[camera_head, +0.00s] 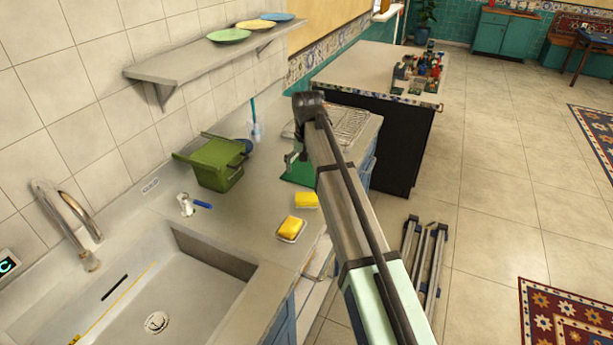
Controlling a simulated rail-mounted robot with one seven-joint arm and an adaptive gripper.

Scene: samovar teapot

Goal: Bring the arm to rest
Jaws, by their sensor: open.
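My arm reaches up from the bottom right, over the front edge of the counter, to a dark joint near the middle of the head view. My gripper (291,160) shows only in small part to the left of the arm, above the counter and close to a green item (297,174). It is open, and I see nothing held in it. The arm hides most of the gripper and part of the green item, so I cannot tell whether they touch.
A sink (150,300) with a faucet (68,215) is at left. A shelf (195,63) with plates hangs above.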

